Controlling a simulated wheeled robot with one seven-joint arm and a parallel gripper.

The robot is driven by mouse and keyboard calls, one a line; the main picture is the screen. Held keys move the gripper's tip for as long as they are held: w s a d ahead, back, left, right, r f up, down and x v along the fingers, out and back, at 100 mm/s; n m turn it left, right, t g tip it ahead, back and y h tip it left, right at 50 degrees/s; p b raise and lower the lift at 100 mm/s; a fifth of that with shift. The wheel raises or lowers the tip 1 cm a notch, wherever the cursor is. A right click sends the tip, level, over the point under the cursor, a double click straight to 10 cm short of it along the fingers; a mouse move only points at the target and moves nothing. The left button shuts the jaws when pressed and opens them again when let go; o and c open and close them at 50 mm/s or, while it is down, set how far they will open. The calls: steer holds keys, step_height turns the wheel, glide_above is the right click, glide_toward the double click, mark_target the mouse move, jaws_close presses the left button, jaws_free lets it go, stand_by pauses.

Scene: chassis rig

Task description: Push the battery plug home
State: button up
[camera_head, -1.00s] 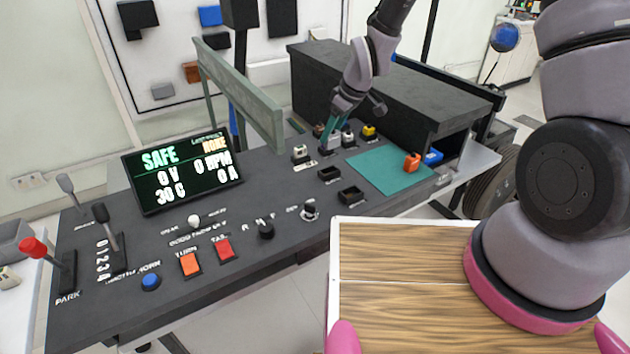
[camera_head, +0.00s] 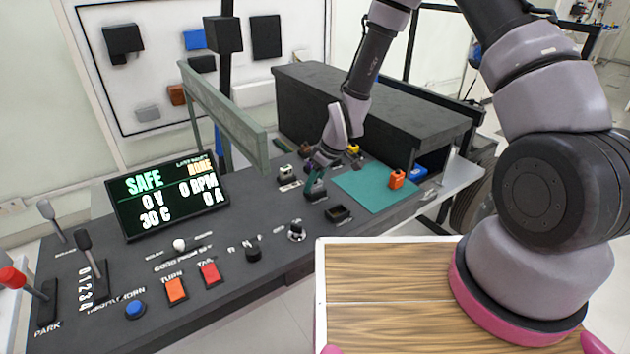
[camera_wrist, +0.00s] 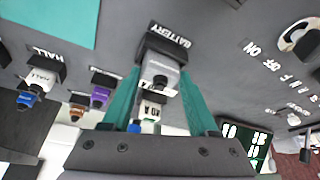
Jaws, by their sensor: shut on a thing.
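My gripper (camera_head: 315,187) reaches down over the console's middle. In the wrist view its teal fingers (camera_wrist: 160,100) are shut on the battery plug (camera_wrist: 153,108), a pale block with dark lettering and a grey front. The plug's front is lined up with the dark socket marked BATTERY (camera_wrist: 163,48) and appears to be at its mouth. I cannot tell how deep it sits.
Another dark socket (camera_head: 338,213) is empty at the front. An orange plug (camera_head: 397,178) stands on the teal mat (camera_head: 372,190). A blue plug (camera_wrist: 28,99) and purple plug (camera_wrist: 99,98) show in the wrist view. A large black box (camera_head: 370,110) stands behind.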

steer(key=shift+f, duration=0.1)
steer(key=o, duration=1.4)
steer(key=v, duration=1.2)
steer(key=shift+r, duration=0.3)
steer(key=s+d+r+m+t+h, duration=0.1)
steer(key=d+r+m, duration=0.3)
steer(key=d+r, duration=0.5)
steer(key=s+d+r+m+t+h, duration=0.15)
steer(key=d+r+m, duration=0.25)
steer(key=r, duration=0.8)
steer(key=s+d+r+m+t, duration=0.1)
steer(key=s+d+r+m, duration=0.2)
steer(key=s+r, duration=0.3)
steer(key=s+d+r+m+t, duration=0.1)
steer(key=s+d+r+m, duration=0.3)
steer(key=s, duration=0.4)
step_height(320, 180, up, 3)
steer(key=shift+s+d+f+m+y, duration=0.15)
steer(key=shift+s+d+m+y, duration=0.15)
steer(key=shift+d, duration=0.2)
